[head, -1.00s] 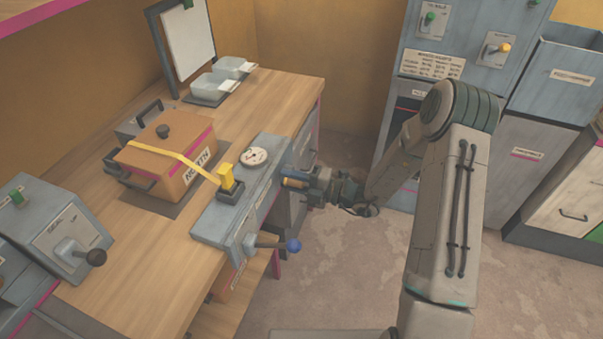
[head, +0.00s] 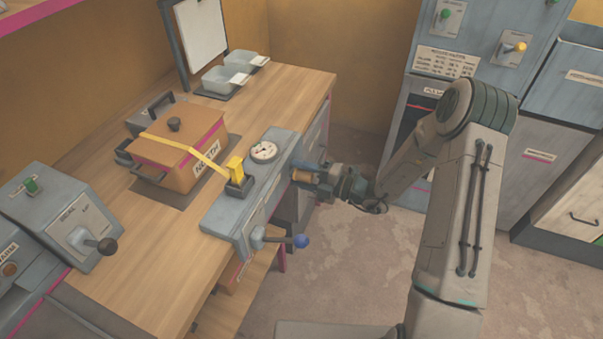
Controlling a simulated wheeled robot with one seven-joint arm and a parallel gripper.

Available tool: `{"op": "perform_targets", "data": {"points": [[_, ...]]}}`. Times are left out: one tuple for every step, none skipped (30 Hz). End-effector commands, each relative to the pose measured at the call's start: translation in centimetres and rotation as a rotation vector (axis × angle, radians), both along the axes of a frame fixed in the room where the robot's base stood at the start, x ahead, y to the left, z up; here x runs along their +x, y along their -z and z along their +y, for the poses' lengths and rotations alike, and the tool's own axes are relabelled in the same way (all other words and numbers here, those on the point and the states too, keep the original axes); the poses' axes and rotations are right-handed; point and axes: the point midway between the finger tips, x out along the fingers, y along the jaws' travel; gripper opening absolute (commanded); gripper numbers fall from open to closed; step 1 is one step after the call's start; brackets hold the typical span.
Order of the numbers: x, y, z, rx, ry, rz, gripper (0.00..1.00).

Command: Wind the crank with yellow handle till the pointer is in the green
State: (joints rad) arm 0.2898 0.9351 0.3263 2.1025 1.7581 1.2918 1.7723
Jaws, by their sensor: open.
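The press unit (head: 218,215) is a grey box at the bench's front edge. A round white gauge (head: 264,150) sits on its top; its pointer and any green zone are too small to read. An orange-yellow crank handle (head: 302,175) sticks out from the unit's front face, to the right below the gauge. My gripper (head: 308,175) is open, with its fingers at this handle, apparently on either side of it. The fingers partly hide the handle, and I cannot tell whether they touch it. The crank's arm is mostly hidden.
A lever with a blue knob (head: 301,241) juts out just below my gripper. A yellow block (head: 235,172) with a strap stands on the unit. The floor to the right is clear.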

Motion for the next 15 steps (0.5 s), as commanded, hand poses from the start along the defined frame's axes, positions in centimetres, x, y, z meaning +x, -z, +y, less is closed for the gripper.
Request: {"op": "perform_targets", "data": {"points": [[-0.1, 0.0, -0.5, 0.000, 0.003, 0.000, 0.50], [-0.1, 0.0, -0.9, 0.000, 0.004, 0.000, 0.50], [-0.3, 0.1, -1.5, -0.001, 0.005, 0.000, 0.50], [-0.5, 0.1, -2.0, -0.002, 0.006, 0.001, 0.50], [-0.7, 0.1, -2.6, -0.002, 0.007, 0.001, 0.50], [-0.9, 0.1, -3.5, -0.002, 0.008, 0.001, 0.50], [-1.1, 0.1, -4.2, -0.001, 0.009, 0.000, 0.50], [-1.3, 0.1, -4.9, -0.001, 0.010, -0.001, 0.50], [-1.6, 0.1, -5.9, -0.001, 0.011, 0.000, 0.50], [-1.8, 0.1, -6.5, -0.001, 0.010, -0.001, 0.50], [-2.0, 0.1, -7.2, -0.001, 0.011, 0.000, 0.50], [-2.3, 0.1, -8.1, 0.000, 0.010, 0.000, 0.50], [-2.5, 0.1, -8.7, 0.000, 0.011, 0.000, 0.50], [-2.7, 0.1, -9.3, -0.001, 0.010, -0.001, 0.50], [-2.9, 0.1, -10.0, -0.001, 0.010, -0.001, 0.50]]}}
